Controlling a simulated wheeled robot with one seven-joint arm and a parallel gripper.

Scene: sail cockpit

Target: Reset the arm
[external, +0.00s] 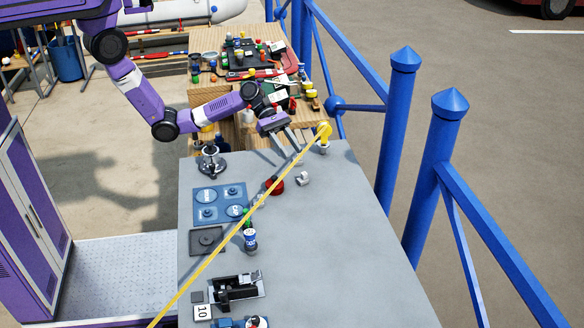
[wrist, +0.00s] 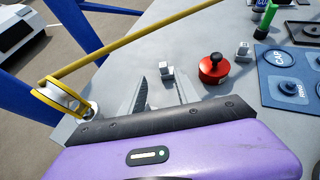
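My purple arm reaches in from the upper left, and my gripper (external: 291,146) hangs near the far edge of the grey table (external: 340,225). In the wrist view my gripper (wrist: 162,95) has its two fingers spread, with a gap and nothing held between them. A small light grey fitting (wrist: 166,73) appears just beyond the fingertips; it also shows in the external view (external: 303,179). My gripper is left of the yellow pulley (external: 324,131) and apart from the red knob (external: 275,185).
A taut yellow line (external: 230,242) crosses the table from the pulley. A blue panel (external: 219,203), a winch-like fitting (external: 210,161) and a black device (external: 236,287) stand on it. Blue railings (external: 399,130) border the right. A wooden bench (external: 290,110) with clutter lies behind. The table's right side is clear.

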